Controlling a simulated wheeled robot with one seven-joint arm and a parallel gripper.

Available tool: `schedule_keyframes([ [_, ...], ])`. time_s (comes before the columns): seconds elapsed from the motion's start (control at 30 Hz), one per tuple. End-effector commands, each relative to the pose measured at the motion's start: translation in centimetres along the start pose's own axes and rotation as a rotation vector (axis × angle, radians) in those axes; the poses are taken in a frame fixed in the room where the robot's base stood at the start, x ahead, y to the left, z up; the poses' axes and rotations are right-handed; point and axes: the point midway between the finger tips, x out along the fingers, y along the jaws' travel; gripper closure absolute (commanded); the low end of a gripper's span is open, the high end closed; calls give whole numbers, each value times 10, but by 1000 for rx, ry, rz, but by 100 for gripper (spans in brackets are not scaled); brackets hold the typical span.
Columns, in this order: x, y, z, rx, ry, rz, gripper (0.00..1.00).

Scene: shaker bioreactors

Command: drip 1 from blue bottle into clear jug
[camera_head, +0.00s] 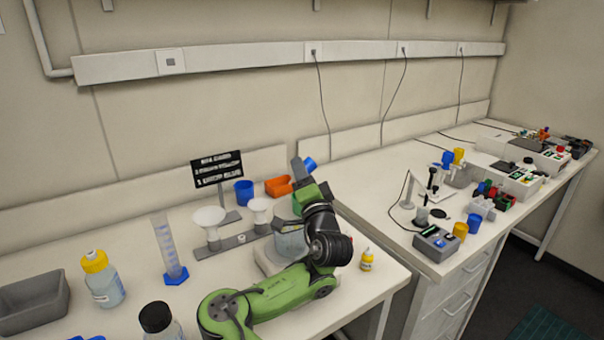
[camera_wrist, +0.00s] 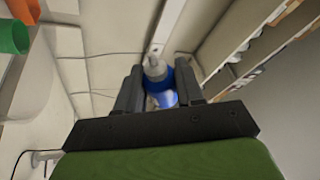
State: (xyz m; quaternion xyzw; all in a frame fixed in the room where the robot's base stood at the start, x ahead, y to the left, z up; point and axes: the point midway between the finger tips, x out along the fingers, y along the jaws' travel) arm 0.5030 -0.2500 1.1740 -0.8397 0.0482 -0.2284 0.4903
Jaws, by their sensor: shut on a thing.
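My gripper (camera_head: 302,176) is raised above the clear jug and shut on the blue bottle (camera_head: 309,164). In the head view only a small blue part of the bottle shows beside the grey fingers. In the wrist view the bottle (camera_wrist: 160,80) sits between both fingers, with a blue collar and a pale nozzle visible. Its exact tilt is hard to tell. The clear jug (camera_head: 288,241) stands on a white base, below my gripper and partly hidden behind my green arm. I see no drop falling.
A small yellow-capped bottle (camera_head: 367,260) stands right of the jug. Funnels on a rack (camera_head: 225,243), a blue cup (camera_head: 244,192), an orange tray (camera_head: 278,187) and a measuring cylinder (camera_head: 168,250) stand left or behind. A second bench (camera_head: 380,213) holds several devices.

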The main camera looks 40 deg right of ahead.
Motion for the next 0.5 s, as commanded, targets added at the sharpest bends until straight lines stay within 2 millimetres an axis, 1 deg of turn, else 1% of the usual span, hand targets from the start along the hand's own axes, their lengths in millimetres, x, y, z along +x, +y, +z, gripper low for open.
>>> schedule_keyframes([
  [0.27,1,-2,-1,9,1,4,87],
  [0.4,4,-11,-5,89,16,40,87],
  [0.5,6,-14,-6,154,28,67,87],
])
